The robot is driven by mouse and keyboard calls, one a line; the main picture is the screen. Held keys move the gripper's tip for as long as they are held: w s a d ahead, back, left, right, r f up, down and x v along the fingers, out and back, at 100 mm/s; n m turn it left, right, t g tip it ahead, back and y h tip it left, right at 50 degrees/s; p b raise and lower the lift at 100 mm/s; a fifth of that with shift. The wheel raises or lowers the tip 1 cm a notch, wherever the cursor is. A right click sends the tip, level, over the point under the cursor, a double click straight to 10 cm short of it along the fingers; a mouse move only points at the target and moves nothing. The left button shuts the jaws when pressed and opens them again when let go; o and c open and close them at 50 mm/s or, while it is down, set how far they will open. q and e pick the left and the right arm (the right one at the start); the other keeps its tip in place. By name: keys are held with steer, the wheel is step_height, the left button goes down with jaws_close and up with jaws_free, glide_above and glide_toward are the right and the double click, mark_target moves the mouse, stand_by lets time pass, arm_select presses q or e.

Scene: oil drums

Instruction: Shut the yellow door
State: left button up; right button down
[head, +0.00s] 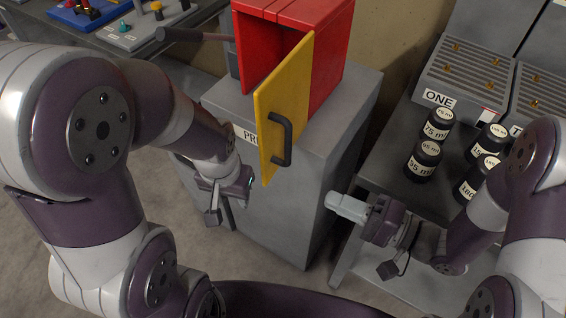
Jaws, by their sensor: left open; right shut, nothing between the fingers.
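The yellow door (282,100) is hinged on a red cabinet (330,70) and stands open, swung out toward me. Its dark handle (284,140) is on the face turned to the right. The red cabinet stands on a grey pedestal (345,115).
Several dark labelled bottles (437,124) stand on the grey bench at right, near my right arm. A grey rack marked ONE (465,75) is behind them. A table with a blue tray (85,14) is at upper left. A dark bar (185,35) sticks out left of the cabinet.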

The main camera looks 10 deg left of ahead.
mark_target(266, 170)
steer(key=x, duration=1.1)
steer(key=shift+s+a+b, duration=0.1)
steer(key=shift+a+b, duration=0.15)
steer(key=shift+b, duration=0.05)
steer(key=shift+w+a, duration=0.25)
steer(key=shift+a, duration=0.25)
